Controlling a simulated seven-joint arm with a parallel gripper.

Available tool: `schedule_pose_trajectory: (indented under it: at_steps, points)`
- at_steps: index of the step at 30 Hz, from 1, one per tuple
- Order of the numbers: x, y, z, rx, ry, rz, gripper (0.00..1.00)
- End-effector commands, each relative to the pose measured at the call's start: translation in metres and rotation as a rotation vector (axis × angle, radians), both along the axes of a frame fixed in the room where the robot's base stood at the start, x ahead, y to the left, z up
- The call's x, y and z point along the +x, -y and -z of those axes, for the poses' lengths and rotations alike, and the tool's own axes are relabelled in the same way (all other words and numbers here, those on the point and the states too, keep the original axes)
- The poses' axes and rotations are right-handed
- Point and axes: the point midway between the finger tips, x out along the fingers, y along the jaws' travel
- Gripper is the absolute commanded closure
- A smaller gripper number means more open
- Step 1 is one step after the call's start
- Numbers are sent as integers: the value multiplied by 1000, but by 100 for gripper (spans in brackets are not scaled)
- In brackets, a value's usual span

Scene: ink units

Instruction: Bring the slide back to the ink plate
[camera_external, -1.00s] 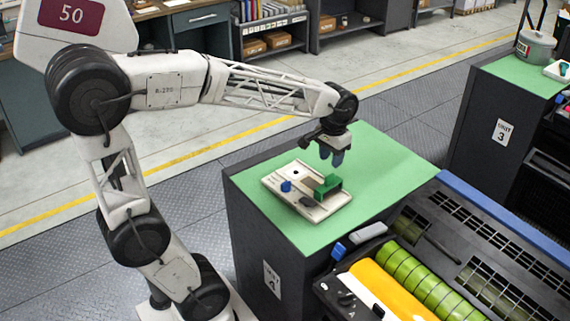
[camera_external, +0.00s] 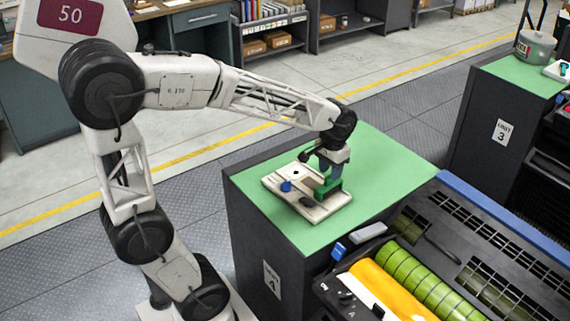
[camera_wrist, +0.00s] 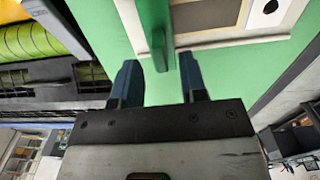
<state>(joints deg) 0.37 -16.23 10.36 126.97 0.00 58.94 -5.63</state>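The green slide (camera_external: 329,188) stands at the right end of the cream ink unit base (camera_external: 317,212), on the green cabinet top. In the wrist view the slide (camera_wrist: 156,32) is a green upright block beside a brown-grey plate (camera_wrist: 206,15) set in the base. A dark round spot (camera_wrist: 270,6) shows beyond the plate. My gripper (camera_external: 329,172) is low over the slide. In the wrist view its two blue fingers (camera_wrist: 159,72) are spread apart, with the slide's near end between their tips. The right finger looks close to the slide; contact cannot be told.
A blue knob (camera_external: 286,186) stands on the base's left part. The green top (camera_external: 385,175) is clear to the right of the base. The press with yellow and green rollers (camera_external: 405,280) lies in front on the right. A cabinet marked Unit 3 (camera_external: 480,110) stands behind.

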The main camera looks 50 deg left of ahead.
Motion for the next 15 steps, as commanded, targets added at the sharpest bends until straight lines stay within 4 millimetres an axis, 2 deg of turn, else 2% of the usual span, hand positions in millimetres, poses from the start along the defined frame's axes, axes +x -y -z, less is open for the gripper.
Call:
schedule_pose_trajectory:
  at_steps: [6, 15]
  points:
    - [0, 0, 21, 0, 0, 0, 61]
    - [0, 0, 29, 0, 1, 0, 61]
